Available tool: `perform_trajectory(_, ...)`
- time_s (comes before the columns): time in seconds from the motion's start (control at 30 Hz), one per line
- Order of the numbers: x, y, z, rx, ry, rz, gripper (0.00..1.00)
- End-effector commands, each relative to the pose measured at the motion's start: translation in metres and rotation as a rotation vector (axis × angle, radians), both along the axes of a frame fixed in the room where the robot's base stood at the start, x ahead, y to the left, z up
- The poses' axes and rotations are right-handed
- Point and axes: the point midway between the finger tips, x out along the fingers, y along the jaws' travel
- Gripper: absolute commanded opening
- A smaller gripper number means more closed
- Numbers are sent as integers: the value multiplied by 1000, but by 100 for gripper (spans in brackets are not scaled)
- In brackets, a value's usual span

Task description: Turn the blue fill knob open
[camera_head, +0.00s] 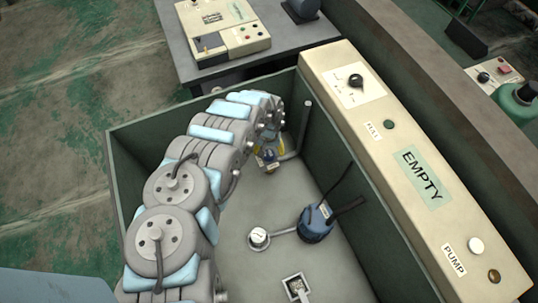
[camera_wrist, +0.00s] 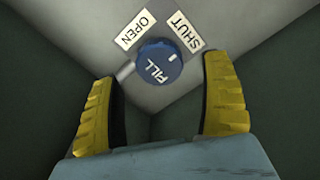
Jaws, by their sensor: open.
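The round blue fill knob (camera_wrist: 158,65) shows in the wrist view, with lettering on its face and a white tick on its upper right side. The tick points toward the SHUT label (camera_wrist: 187,31); the OPEN label (camera_wrist: 134,30) is to its upper left. My gripper (camera_wrist: 160,70) is open, with one yellow finger on each side of the knob in the picture and a gap on both sides. I cannot tell how far the fingertips are from it in depth. In the head view my gripper (camera_head: 268,158) is low inside the green bin, partly hidden by my arm.
The green bin's walls (camera_head: 345,185) surround my gripper. A pipe (camera_head: 304,125) stands close by. A blue pump-like unit (camera_head: 316,222) with black hoses and a round gauge (camera_head: 259,238) are on the bin floor. A beige panel (camera_head: 410,165) reading EMPTY runs along the right.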

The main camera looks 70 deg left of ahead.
Motion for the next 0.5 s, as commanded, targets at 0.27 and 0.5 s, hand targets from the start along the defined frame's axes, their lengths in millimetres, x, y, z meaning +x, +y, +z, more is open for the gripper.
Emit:
perform_trajectory(0.27, 1, 0, -24, 0, -2, -1, 80)
perform_trajectory(0.5, 0, -1, -32, -2, 1, 0, 80)
